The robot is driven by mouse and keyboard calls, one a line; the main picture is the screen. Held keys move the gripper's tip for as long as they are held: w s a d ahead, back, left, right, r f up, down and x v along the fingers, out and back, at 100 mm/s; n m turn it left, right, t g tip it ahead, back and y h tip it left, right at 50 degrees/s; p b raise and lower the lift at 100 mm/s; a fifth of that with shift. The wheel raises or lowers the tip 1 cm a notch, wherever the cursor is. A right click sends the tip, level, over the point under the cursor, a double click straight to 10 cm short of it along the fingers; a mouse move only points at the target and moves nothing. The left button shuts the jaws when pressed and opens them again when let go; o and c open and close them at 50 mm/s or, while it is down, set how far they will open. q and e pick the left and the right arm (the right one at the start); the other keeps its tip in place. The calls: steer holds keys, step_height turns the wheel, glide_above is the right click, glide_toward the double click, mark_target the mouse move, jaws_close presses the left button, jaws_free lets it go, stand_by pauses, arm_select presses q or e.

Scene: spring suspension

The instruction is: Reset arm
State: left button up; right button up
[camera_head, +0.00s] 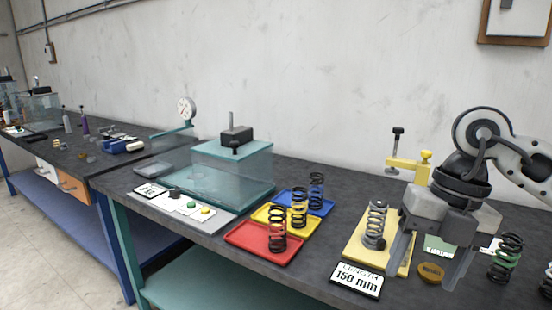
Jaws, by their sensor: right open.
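My right gripper (427,272) is open and points down over the right part of the bench, with its arm coming in from the right. Its fingers are spread beside the yellow base plate (362,244) of a clamp stand (409,163). A grey spring (375,225) stands upright on that plate, left of the fingers and not between them. A round brown disc (431,273) shows between the fingers; its distance below them is hard to tell. My left gripper is not in view.
Springs stand on red (243,236), yellow (270,214) and blue (321,209) trays. A sign reading 150 mm (357,280) is at the front edge. A teal rig with a clear box (233,168) is on the left.

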steer(key=s+a+m+y, duration=0.1)
steer(key=s+a+y, duration=0.2)
steer(key=a+y, duration=0.75)
steer(key=s+a+m+y, duration=0.1)
steer(key=s+a+y, duration=0.1)
steer(key=a+y, duration=0.8)
steer(key=w+d+f+m+t+h, duration=0.35)
steer(key=f+m+t+h, duration=0.45)
steer(key=m, duration=0.4)
steer(key=w+d+f+m+t+h, duration=0.2)
steer(key=d+f+m+t+h, duration=0.35)
steer(key=m+t, duration=0.5)
steer(key=s+d+f+m+g+h, duration=0.2)
steer(key=s+f, duration=0.4)
steer(key=f, duration=0.3)
steer(key=s+d+f+m+g+h, duration=0.3)
steer(key=s+f+m+g+h, duration=0.1)
steer(key=f, duration=0.6)
steer(key=shift+s+d+g, duration=0.2)
steer(key=shift+s+g, duration=0.45)
steer(key=shift+s, duration=0.4)
steer(key=shift+m, duration=0.25)
